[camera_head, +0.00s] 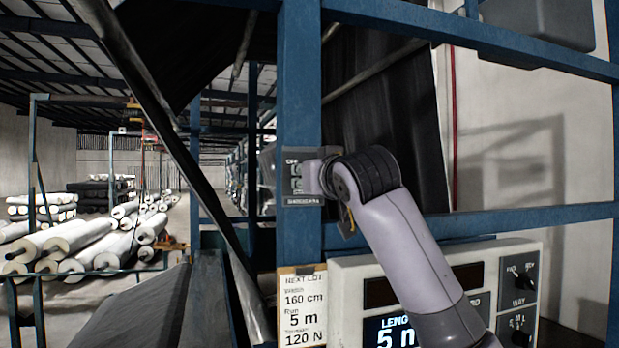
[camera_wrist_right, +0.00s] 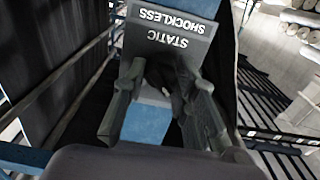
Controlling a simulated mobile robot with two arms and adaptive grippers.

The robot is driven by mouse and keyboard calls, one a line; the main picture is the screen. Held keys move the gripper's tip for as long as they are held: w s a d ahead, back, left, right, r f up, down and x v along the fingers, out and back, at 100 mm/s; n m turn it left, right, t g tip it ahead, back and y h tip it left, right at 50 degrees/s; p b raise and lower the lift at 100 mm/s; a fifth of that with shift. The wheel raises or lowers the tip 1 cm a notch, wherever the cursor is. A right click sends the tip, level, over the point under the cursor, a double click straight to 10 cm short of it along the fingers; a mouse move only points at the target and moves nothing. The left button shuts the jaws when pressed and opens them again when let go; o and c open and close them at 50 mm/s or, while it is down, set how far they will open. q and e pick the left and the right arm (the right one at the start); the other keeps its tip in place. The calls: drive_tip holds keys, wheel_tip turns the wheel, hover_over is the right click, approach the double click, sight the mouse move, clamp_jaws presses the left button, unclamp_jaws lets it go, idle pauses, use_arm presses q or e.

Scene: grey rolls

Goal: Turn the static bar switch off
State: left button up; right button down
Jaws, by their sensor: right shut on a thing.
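The static bar switch (camera_head: 297,170) is a small grey plate on the blue upright post, with "OFF" lettering at its top left. In the right wrist view its plate (camera_wrist_right: 170,35) reads "STATIC" and "SHOCKLESS". A dark knob (camera_wrist_right: 166,76) stands out from the plate there, between my fingers. My right gripper (camera_head: 316,178) is at the switch, coming from the right, and its own wrist partly hides it. In the wrist view the right gripper (camera_wrist_right: 163,105) is shut on the knob. The knob's exact setting is hidden. My left gripper does not show.
A white control panel (camera_head: 350,285) with displays and knobs is below my right arm. A "NEXT LOT" card (camera_head: 303,305) hangs beside it. Blue frame beams (camera_head: 465,33) cross above and right. White rolls (camera_head: 85,240) lie at the left.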

drive_tip(key=c, duration=1.7)
unclamp_jaws()
drive_tip(key=shift+f, duration=0.2)
drive_tip(key=o, duration=0.4)
drive_tip(key=shift+r, duration=0.15)
drive_tip(key=v, duration=1.2)
